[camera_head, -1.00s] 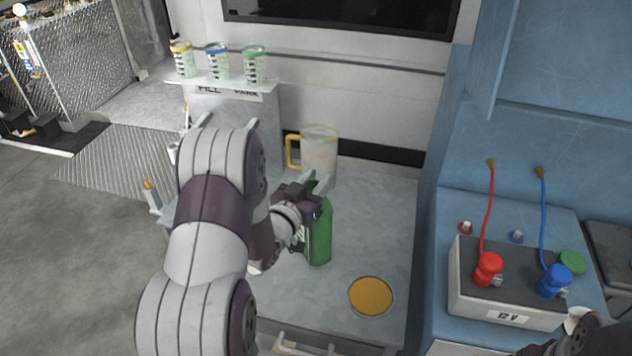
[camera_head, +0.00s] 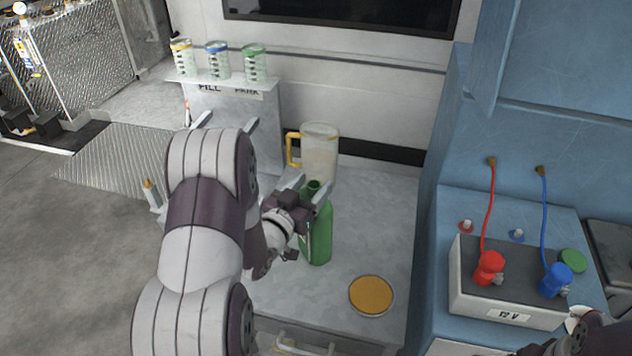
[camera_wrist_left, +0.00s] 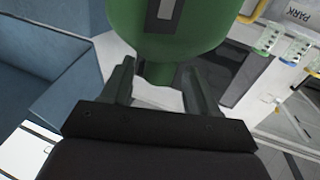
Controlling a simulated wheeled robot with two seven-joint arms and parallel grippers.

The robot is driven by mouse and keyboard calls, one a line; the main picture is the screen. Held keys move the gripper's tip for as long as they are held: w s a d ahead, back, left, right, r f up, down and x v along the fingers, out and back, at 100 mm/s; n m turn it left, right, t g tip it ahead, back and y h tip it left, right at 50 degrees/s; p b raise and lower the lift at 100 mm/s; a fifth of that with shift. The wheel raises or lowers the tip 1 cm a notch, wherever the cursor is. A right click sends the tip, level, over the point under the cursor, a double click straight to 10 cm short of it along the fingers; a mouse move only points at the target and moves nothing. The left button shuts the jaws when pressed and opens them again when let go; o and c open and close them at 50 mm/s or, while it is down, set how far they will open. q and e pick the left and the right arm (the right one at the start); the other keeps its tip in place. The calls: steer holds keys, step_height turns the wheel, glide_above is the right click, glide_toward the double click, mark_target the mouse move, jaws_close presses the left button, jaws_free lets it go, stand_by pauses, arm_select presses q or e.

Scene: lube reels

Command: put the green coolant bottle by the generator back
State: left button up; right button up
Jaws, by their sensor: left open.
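The green coolant bottle (camera_head: 319,237) stands upright on the grey bench top, behind the round yellow disc. My left gripper (camera_head: 312,188) is open at the bottle's neck, with a finger on either side of it. In the left wrist view the bottle (camera_wrist_left: 180,30) fills the top middle, and its narrower part lies between the spread fingers of my left gripper (camera_wrist_left: 160,85). I cannot tell whether a finger touches it. Part of my right arm shows at the lower right edge, but its fingers cannot be made out. No generator can be clearly identified.
A clear jug with a yellow handle (camera_head: 320,150) stands close behind the bottle. The yellow disc (camera_head: 371,296) lies in front. A shelf (camera_head: 215,84) marked FILL and PARK holds three banded cups. A 12 V battery (camera_head: 508,290) with red and blue clamps sits right.

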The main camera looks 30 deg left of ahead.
arm_select(q)
steer(key=s, duration=0.9)
steer(key=shift+s+b, duration=0.3)
steer(key=shift+b, duration=0.1)
steer(key=shift+a, duration=0.1)
